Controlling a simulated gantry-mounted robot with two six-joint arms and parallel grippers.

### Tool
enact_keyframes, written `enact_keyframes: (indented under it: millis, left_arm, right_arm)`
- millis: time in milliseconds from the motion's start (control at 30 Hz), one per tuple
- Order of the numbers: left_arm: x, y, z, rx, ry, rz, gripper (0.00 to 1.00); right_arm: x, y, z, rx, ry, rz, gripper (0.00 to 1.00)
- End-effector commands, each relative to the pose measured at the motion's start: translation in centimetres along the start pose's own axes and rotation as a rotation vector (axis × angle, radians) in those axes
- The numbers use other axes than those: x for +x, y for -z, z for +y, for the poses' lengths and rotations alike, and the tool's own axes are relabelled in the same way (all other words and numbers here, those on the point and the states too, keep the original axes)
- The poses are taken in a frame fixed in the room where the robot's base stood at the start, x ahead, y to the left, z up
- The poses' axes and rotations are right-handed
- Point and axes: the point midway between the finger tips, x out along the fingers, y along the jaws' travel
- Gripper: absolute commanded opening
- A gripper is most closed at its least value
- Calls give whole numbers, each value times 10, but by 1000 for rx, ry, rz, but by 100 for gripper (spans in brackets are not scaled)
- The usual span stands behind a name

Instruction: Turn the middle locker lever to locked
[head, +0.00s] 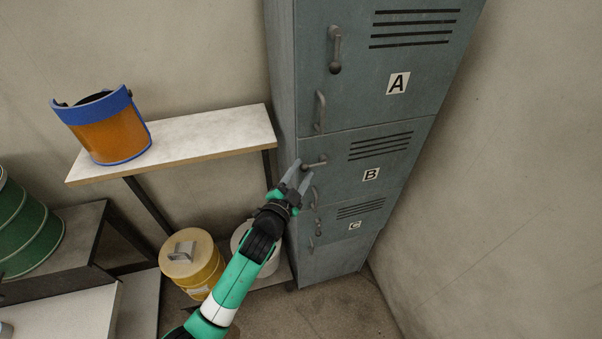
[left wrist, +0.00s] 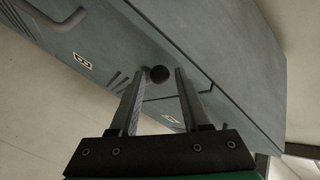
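The grey locker has a middle door marked B (head: 371,174). Its lever (head: 316,163) lies nearly level, with one end toward the door's left edge. My left gripper (head: 301,174) is at that end, its fingers open. In the left wrist view, a dark round knob (left wrist: 159,74) shows between the tips of the left gripper (left wrist: 160,80), with a gap visible on each side. I cannot tell whether either finger touches it. The fingers hide part of the door's left edge. My right gripper is not in view.
Door A's lever (head: 335,50) hangs upright above; door C's lever (head: 318,228) is below. Pull handles line the doors' left edges. A shelf (head: 215,135) with a face shield (head: 112,132) stands left, a yellow canister (head: 193,265) below. A bare wall is right.

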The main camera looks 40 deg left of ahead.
Motion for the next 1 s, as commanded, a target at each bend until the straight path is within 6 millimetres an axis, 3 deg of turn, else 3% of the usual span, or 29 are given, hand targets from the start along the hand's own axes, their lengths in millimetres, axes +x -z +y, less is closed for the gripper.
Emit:
enact_keyframes:
  millis: [33,233,1000]
  left_arm:
    - [0,0,0,0,0,0,36]
    - [0,0,0,0,0,0,0]
    - [0,0,0,0,0,0,0]
  right_arm:
    - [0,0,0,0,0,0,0]
    - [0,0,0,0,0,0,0]
    - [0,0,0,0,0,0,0]
